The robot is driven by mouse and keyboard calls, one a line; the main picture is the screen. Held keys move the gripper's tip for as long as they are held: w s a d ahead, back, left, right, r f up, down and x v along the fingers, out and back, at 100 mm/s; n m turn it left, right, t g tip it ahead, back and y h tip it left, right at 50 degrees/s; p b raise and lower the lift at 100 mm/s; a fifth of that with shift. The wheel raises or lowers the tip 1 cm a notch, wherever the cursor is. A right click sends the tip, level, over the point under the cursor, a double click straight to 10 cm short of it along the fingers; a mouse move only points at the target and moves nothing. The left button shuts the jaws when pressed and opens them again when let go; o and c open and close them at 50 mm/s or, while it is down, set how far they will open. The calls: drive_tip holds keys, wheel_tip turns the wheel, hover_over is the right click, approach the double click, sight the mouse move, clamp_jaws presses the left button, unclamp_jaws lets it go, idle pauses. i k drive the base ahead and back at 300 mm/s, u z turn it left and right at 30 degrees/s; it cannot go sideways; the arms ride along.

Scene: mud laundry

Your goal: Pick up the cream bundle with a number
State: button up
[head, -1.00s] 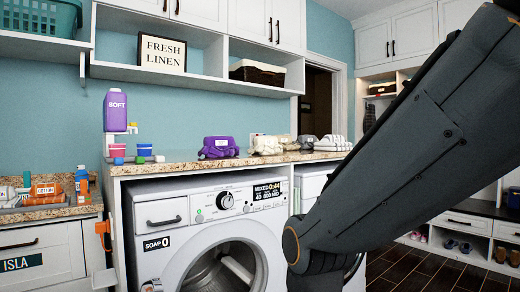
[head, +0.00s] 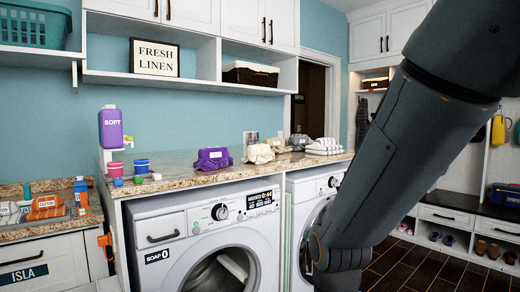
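A cream bundle (head: 259,154) sits on the speckled stone counter (head: 185,178) above the washers, right of a purple bundle (head: 213,159). A second pale cream bundle (head: 278,145) is just behind it to the right, partly hidden. A grey bundle (head: 299,142) and a white striped stack (head: 325,146) stand farther right. Any number on the cream bundles is too small to read. My arm crosses the right side, in front of the second washer. Its lower end is cut off at the bottom edge, so my gripper does not show.
A purple SOFT bottle (head: 111,127) and several small tubs stand at the counter's left. A lower counter at far left holds orange bundles (head: 46,203). Two front-loading washers (head: 208,250) stand below. The counter's front strip before the bundles is clear.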

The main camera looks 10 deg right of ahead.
sight(259, 154)
drive_tip(key=z, duration=0.5)
drive_tip(key=i, duration=0.75)
drive_tip(key=z, duration=0.55)
drive_tip(key=i, duration=0.8)
drive_tip(key=u, duration=0.45)
drive_tip(key=i, duration=0.85)
drive_tip(key=u, duration=0.55)
